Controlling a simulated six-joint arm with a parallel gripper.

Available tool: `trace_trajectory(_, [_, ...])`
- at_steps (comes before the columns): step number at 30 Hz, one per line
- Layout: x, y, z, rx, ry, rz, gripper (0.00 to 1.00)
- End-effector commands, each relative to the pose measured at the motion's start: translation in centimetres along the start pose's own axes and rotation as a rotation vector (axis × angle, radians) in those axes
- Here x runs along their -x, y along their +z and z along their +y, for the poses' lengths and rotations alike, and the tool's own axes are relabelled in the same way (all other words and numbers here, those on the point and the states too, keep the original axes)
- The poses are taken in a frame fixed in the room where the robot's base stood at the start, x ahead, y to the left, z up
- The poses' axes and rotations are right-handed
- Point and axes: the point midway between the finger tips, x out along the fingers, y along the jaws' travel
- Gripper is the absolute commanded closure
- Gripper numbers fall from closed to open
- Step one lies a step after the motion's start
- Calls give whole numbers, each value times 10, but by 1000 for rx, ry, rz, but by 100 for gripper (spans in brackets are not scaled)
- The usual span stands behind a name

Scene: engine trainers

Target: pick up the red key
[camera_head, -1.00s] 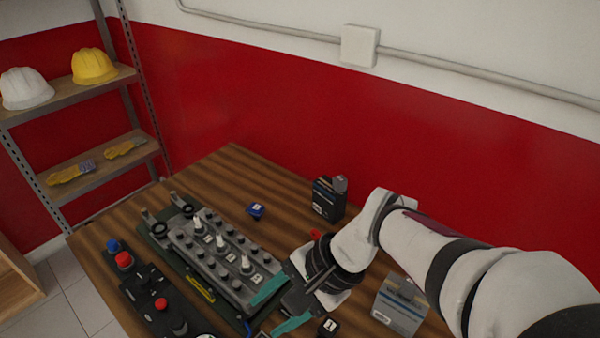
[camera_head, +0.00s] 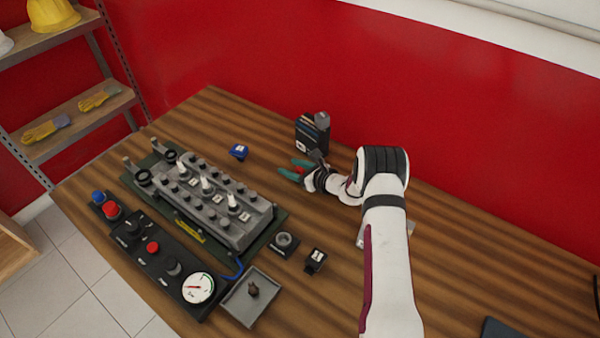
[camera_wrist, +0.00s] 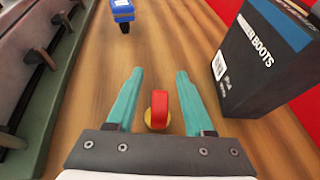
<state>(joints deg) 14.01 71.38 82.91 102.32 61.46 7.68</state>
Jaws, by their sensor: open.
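The red key (camera_wrist: 160,108) stands between my two teal fingers in the wrist view, with a yellowish round part at its near end. In the head view only a small bit of red (camera_head: 301,171) shows between the fingers. My gripper (camera_head: 299,169) is open, low over the wooden table beside the dark box. In the wrist view, my gripper (camera_wrist: 156,90) has a finger on each side of the red key with gaps left and right. I cannot tell how far the fingertips are above the table.
A dark box labelled boots (camera_wrist: 262,58) stands close to the right finger. Table at right is mostly clear.

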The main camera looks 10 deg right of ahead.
Motion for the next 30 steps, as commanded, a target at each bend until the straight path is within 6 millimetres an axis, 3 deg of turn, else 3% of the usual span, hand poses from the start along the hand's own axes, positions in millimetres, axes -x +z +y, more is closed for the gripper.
trace_trajectory(8, [-8, 0, 0, 0, 0, 1, 48])
trace_trajectory(17, [-7, 0, 0, 0, 1, 1, 100])
trace_trajectory(30, [-7, 2, 0, 0, 0, 0, 100])
